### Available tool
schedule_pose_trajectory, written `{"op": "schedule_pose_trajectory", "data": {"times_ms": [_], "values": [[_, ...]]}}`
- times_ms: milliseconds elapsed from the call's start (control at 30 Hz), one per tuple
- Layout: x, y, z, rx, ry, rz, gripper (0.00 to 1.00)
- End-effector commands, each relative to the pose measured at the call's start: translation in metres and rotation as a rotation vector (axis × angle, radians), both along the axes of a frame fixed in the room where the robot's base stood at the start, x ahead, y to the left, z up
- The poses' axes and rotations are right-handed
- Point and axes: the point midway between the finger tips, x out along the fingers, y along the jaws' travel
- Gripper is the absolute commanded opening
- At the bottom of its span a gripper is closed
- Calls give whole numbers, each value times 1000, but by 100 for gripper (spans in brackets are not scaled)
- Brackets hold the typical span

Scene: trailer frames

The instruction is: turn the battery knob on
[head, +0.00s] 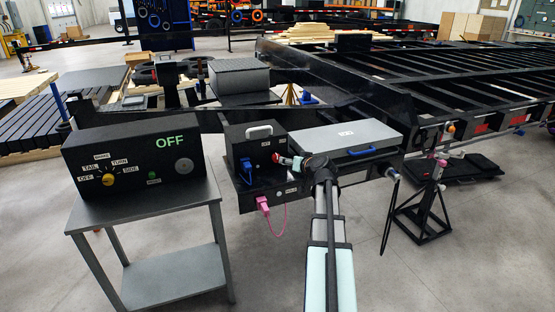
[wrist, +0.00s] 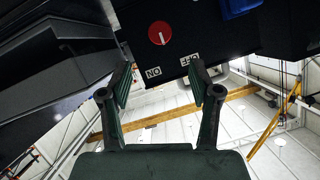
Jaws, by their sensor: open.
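The battery knob (wrist: 161,33) is a round red disc with a white line, on the face of a dark box in the wrist view. Its line points roughly down in the picture. Two white labels sit below it, and the picture shows them upside down: an ON label (wrist: 153,72) and an OFF label (wrist: 189,59). My gripper (wrist: 161,65) is open and empty, its two green-black fingers spread apart below the knob in that view and not touching it. In the head view my arm reaches up to the black box (head: 238,144), where my wrist hides part of its front.
A control panel (head: 120,150) with a lit green OFF sign stands on a grey table (head: 75,222) at left. A blue plug (head: 247,172) and a pink cable (head: 270,212) hang by the box. A grey lidded case (head: 345,137) lies right of it.

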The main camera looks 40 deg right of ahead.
Motion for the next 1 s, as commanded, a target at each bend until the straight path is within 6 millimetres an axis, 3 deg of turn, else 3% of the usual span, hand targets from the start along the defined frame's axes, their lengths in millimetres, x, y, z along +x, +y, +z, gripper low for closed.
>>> {"op": "schedule_pose_trajectory", "data": {"times_ms": [200,500,700,1000], "values": [[44,-9,-16,1,1,1,63],[90,-16,-35,1,1,1,63],[104,-18,-41,0,1,0,63],[106,-17,-43,0,1,0,63]]}}
